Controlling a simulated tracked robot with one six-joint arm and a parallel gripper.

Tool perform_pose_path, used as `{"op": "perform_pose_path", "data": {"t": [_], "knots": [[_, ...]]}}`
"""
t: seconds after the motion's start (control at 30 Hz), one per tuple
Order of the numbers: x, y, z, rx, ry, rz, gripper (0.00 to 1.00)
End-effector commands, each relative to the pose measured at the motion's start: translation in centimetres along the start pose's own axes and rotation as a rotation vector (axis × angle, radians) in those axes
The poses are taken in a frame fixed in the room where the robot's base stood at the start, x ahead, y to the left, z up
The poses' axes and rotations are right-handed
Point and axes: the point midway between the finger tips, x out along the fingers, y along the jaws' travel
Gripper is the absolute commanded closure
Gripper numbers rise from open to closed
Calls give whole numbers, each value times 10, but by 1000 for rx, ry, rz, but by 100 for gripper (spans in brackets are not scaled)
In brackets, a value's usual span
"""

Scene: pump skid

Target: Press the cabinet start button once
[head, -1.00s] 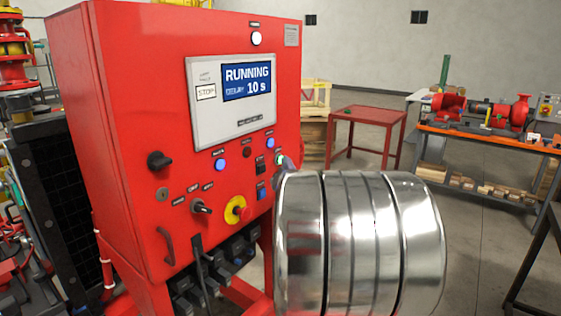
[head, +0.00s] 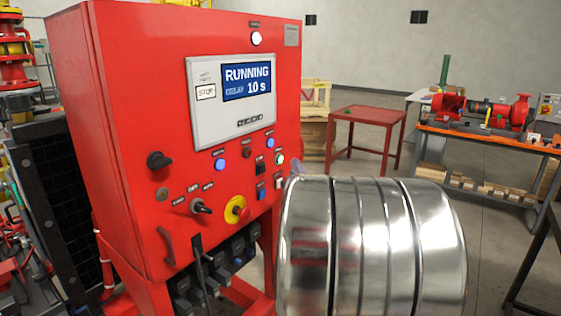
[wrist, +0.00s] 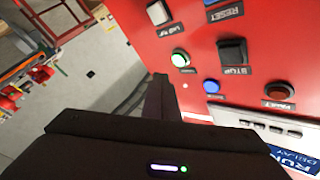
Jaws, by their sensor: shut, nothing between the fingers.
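The red cabinet (head: 120,120) stands left of centre in the head view. Its start button (head: 280,159) is a small green-lit round button at the panel's right edge. In the wrist view the start button (wrist: 179,57) glows green and is uncovered. My gripper (wrist: 160,82) is shut and empty, its dark fingers just beside the button, pointing at the panel. A gap seems to lie between them, but its depth is hard to judge. In the head view my silver arm link hides most of the gripper. The cabinet screen (head: 246,82) reads RUNNING, DELAY 10 s.
Close to the start button are a black stop button (wrist: 232,52), a white button (wrist: 158,13), a blue lamp (wrist: 211,86) and a dark red fault lamp (wrist: 279,92). A red table (head: 365,115) stands behind.

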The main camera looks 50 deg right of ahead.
Motion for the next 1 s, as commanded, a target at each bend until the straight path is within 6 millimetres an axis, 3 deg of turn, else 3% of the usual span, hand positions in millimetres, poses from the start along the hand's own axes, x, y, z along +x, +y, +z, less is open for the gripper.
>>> {"op": "perform_pose_path", "data": {"t": [0.4, 1.0], "knots": [[-20, 15, -14, 0, -1, 1, 100], [-21, 15, -15, 0, -1, 0, 100]]}}
